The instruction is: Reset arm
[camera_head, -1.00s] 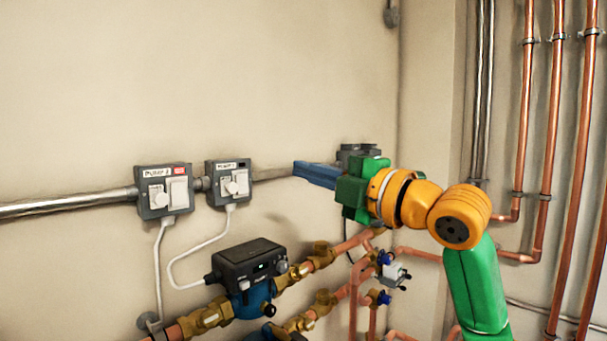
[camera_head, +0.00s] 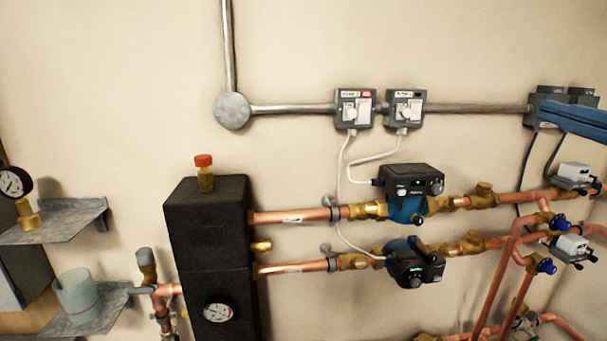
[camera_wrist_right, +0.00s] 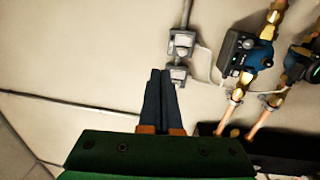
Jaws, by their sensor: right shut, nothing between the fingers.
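My right gripper (camera_head: 545,108) shows only as blue fingers at the right edge of the head view, in front of dark grey wall boxes (camera_head: 583,97). The rest of the right arm is out of that view. In the right wrist view, the blue fingers of my right gripper (camera_wrist_right: 161,73) lie together with nothing between them. Their tips appear beside the lower of two grey switch boxes (camera_wrist_right: 178,76); I cannot tell the gap to the wall. My left gripper is in neither view.
Two switch boxes (camera_head: 354,108) sit on a conduit. Below are two pumps (camera_head: 410,190) on copper pipes, and a black block (camera_head: 208,250) with a red-capped fitting (camera_head: 204,172). At left, shelves hold a gauge (camera_head: 15,184) and a cup (camera_head: 80,296).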

